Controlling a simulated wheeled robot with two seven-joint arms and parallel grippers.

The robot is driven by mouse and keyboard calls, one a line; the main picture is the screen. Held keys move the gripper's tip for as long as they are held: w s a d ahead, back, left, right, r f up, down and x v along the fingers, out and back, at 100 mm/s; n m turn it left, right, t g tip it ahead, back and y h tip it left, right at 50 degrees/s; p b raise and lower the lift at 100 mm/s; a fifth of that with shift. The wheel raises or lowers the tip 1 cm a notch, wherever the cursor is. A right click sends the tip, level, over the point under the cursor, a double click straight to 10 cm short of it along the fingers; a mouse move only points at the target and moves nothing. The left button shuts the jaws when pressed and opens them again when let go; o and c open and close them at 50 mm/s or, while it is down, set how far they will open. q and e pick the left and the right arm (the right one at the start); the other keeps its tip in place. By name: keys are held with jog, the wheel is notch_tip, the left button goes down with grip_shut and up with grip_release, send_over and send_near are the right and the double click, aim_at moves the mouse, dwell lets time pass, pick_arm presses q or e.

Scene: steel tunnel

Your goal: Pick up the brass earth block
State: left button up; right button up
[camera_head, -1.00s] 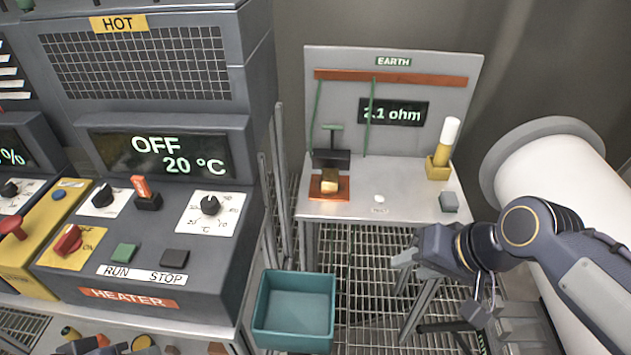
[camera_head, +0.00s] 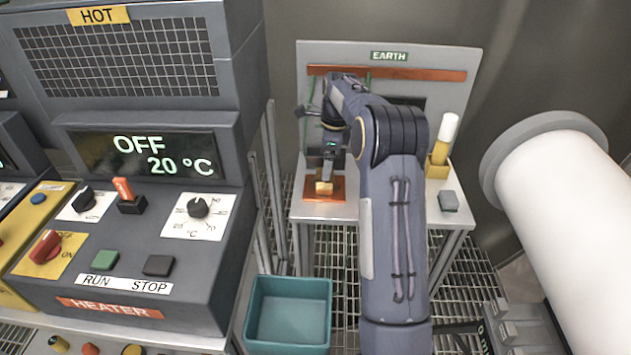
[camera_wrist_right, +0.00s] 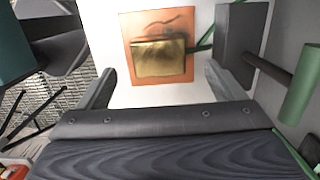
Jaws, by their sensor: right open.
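The brass earth block (camera_head: 324,188) sits on the copper-coloured plate (camera_head: 339,184) on the earth bench. In the right wrist view the block (camera_wrist_right: 160,58) is a shiny brass piece lying on the plate (camera_wrist_right: 138,25). My right gripper (camera_head: 326,172) is close above the block, partly hidden by its own arm. In the right wrist view the open gripper (camera_wrist_right: 160,74) has one finger on each side of the block, with gaps and nothing held. My left gripper is not in view.
A dark clamp body (camera_wrist_right: 238,40) with a green handle (camera_wrist_right: 298,85) stands close to the right finger in the wrist view. A yellow holder with a white-topped cylinder (camera_head: 441,145) and a small grey block (camera_head: 448,201) stand right. A teal bin (camera_head: 289,345) is below the bench.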

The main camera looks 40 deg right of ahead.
jog(key=f, duration=0.4)
jog(key=f+p, duration=0.1)
jog(key=f, duration=0.1)
jog(key=shift+w+a+f, duration=0.15)
jog(key=shift+a, duration=0.15)
jog(key=shift+c, duration=0.4)
jog(key=c, duration=1.3)
